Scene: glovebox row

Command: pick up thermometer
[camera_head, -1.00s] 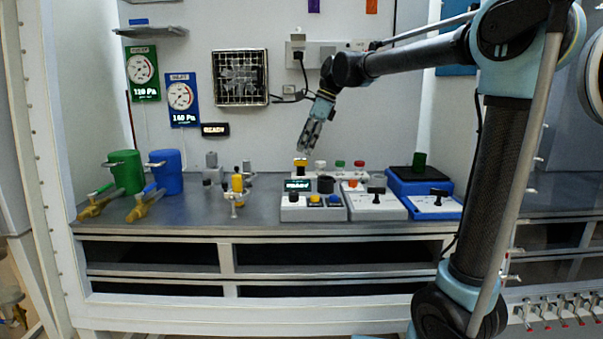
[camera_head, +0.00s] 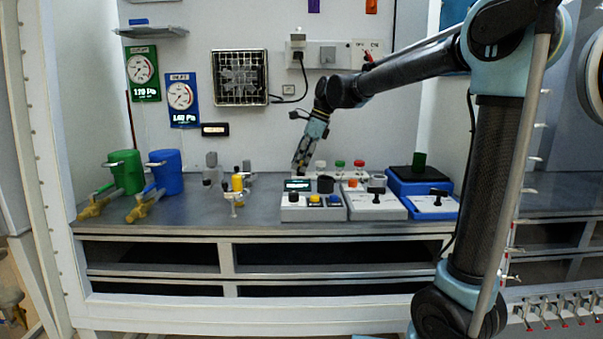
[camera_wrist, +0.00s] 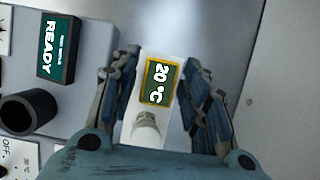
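The thermometer, a pale block with a green, yellow-framed display reading 20 °C (camera_wrist: 159,83), is in the middle of the wrist view. My gripper (camera_wrist: 160,60) has one finger on each side of it. The fingers look open around the block and very close to its sides; firm contact does not show. In the head view, my gripper (camera_head: 299,172) points down at the back of the bench, behind the READY box. There it hides the thermometer.
A control box with a READY display (camera_head: 298,185) stands just in front of my gripper. Grey and blue boxes (camera_head: 432,207) stand to its right. A yellow valve (camera_head: 237,183) and blue (camera_head: 168,172) and green (camera_head: 124,171) cylinders stand left. Bare bench (camera_head: 190,208) lies between.

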